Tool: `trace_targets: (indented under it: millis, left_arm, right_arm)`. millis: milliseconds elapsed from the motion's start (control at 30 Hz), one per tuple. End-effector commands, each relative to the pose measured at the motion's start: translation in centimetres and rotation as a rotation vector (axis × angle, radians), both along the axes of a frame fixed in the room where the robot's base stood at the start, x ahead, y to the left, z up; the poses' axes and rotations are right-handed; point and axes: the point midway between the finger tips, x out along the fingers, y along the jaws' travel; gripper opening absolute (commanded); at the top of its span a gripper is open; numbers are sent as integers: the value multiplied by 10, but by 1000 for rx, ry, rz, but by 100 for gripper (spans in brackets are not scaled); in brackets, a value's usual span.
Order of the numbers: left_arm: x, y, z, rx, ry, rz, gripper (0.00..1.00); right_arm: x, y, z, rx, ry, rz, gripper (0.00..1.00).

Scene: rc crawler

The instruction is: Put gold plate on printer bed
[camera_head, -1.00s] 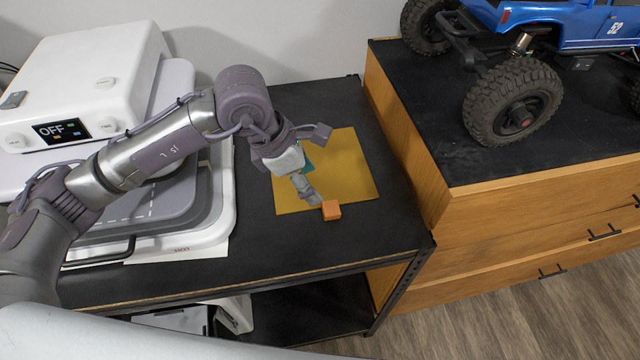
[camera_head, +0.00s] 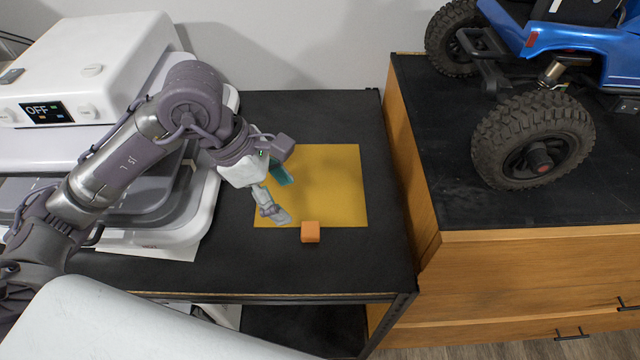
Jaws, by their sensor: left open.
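The gold plate (camera_head: 330,180) lies flat on the black table at the right of the printer. A small orange block (camera_head: 310,232) sits at its front edge; I cannot tell whether it is fixed to the plate. My left gripper (camera_head: 282,198) is open over the left part of the plate, with its fingers apart and nothing between them. The white printer (camera_head: 95,70) stands at the left with its display reading OFF. Its grey bed (camera_head: 165,200) is partly hidden behind my left arm. My right gripper is not in view.
A wooden drawer cabinet (camera_head: 520,265) with a black top stands close at the right of the table. A blue crawler truck (camera_head: 580,50) with large black tyres sits on it. The wall is behind. The table's front right (camera_head: 360,265) is clear.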

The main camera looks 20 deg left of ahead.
Motion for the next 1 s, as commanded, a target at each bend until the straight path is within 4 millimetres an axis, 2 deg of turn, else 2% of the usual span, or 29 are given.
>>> trace_targets:
  millis: [100,233,433,600,800,1000]
  left_arm:
    - [2,-11,-22,-3,7,-1,69]
    - [5,-19,-42,-4,5,1,69]
    - [7,-25,-56,-2,2,1,69]
    - [9,-31,-74,-1,7,2,69]
    - [13,-40,-100,-2,3,2,69]
    - [14,-41,-105,0,0,0,69]
  right_arm:
    - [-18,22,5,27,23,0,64]
    - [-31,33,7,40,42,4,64]
    - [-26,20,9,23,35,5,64]
    - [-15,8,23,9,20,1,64]
    - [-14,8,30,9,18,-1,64]
    - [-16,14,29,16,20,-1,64]
